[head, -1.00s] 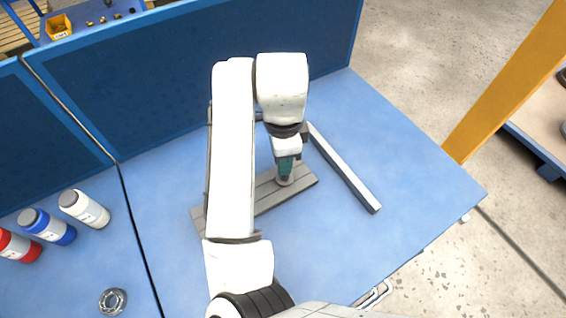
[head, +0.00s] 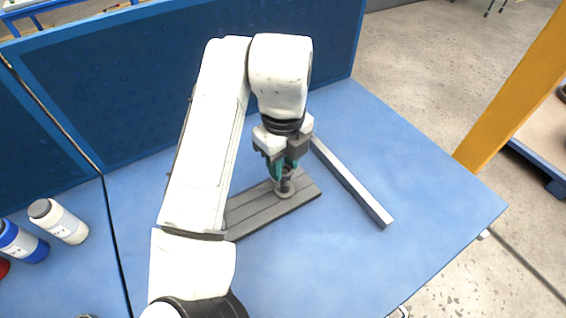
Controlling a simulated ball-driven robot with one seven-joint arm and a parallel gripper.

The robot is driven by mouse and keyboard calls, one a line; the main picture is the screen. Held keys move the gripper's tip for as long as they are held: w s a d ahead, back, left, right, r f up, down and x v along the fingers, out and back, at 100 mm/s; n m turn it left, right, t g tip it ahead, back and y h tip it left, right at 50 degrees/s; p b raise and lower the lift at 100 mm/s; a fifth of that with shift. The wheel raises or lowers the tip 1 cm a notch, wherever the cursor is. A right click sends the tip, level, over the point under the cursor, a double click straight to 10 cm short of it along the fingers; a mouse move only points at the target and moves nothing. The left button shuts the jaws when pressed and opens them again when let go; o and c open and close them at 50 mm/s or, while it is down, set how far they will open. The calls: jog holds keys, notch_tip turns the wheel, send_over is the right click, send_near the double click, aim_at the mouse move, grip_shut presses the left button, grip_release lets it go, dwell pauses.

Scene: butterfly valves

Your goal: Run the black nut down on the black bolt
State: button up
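My gripper (head: 285,172) points down over the right part of a dark grey slotted plate (head: 300,191) on the blue table. Its teal fingertips are just above or around a small round grey flanged piece (head: 285,191) that stands on the plate. A dark part shows between the fingers, but it is too small to tell whether they grip it. I cannot make out the black nut or the black bolt; the fingers cover that spot. My arm hides the plate's left end.
A long grey bar (head: 352,183) lies on the table to the right of the plate. A blue panel (head: 130,100) closes the back. The table's right side is clear.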

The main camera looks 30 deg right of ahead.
jog(key=shift+o, duration=1.1)
